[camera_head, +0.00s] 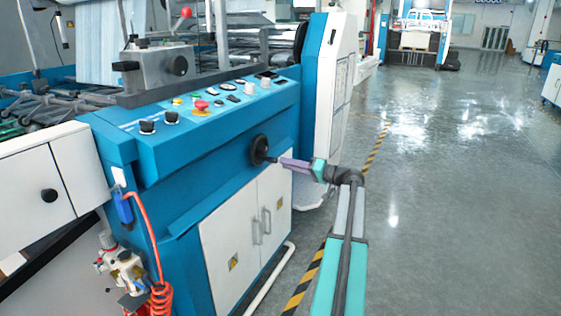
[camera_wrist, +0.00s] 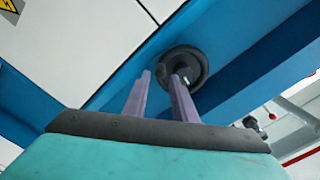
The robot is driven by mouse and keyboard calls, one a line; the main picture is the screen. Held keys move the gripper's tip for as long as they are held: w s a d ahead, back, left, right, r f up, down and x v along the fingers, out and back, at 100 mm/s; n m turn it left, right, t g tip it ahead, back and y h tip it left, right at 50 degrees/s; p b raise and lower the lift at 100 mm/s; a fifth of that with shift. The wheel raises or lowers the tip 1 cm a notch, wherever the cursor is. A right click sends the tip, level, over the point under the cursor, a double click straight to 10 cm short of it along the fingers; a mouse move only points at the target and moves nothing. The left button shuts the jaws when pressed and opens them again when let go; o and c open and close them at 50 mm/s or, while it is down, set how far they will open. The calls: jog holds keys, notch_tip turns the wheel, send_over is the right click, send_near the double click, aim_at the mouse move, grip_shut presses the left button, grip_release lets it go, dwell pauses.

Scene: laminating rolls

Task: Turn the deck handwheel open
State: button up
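The handwheel (camera_head: 258,148) is a round black wheel on the blue front of the machine, above the white cabinet doors. It also shows in the wrist view (camera_wrist: 196,58), with a dark hub or handle at its middle. My gripper (camera_head: 277,161) reaches it from the right, fingertips close to the wheel. In the wrist view my gripper (camera_wrist: 160,76) has its two purple fingers apart, with a gap between them. The right fingertip overlaps the wheel in the picture; the left one lies just left of its rim. Whether either touches the wheel I cannot tell.
The blue control panel (camera_head: 215,100) with several buttons is above the wheel. White cabinet doors (camera_head: 245,228) with handles are below. A tall white and blue housing (camera_head: 335,85) stands right of the wheel. The grey floor (camera_head: 450,200) to the right is clear.

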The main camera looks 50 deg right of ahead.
jog(key=p+v, duration=0.1)
jog(key=v, duration=0.7)
jog(key=shift+s+p, duration=0.15)
jog(key=shift+p, duration=0.25)
